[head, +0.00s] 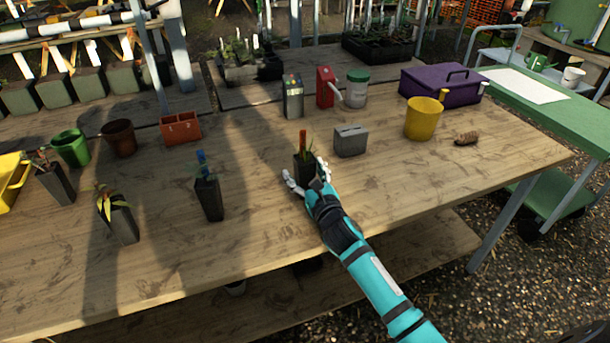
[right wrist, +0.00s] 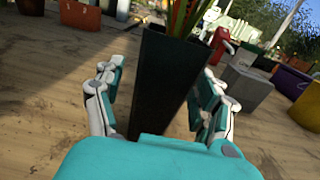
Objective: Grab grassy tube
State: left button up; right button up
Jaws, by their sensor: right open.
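A dark square tube with green grassy leaves and a red tag (head: 303,164) stands upright on the wooden table. My right gripper (head: 305,178) is open around its near side. In the right wrist view the dark tube (right wrist: 160,85) stands between the two spread fingers of my right gripper (right wrist: 158,105), with a gap at each side. Its leaves reach the top edge of that view. Other dark tubes stand to the left: one with a blue tag (head: 209,197), one with yellow-green leaves (head: 121,222), and one at the far left (head: 57,184). My left gripper is not in view.
A grey block (head: 350,141) stands close behind and right of the tube. A yellow pot (head: 422,119), purple box (head: 443,86), red container (head: 326,87) and terracotta box (head: 180,128) stand farther back. The wooden table (head: 255,245) is clear at the front.

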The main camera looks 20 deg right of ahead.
jog(key=shift+c, duration=0.2)
jog(key=c, duration=1.3)
jog(key=shift+c, duration=0.2)
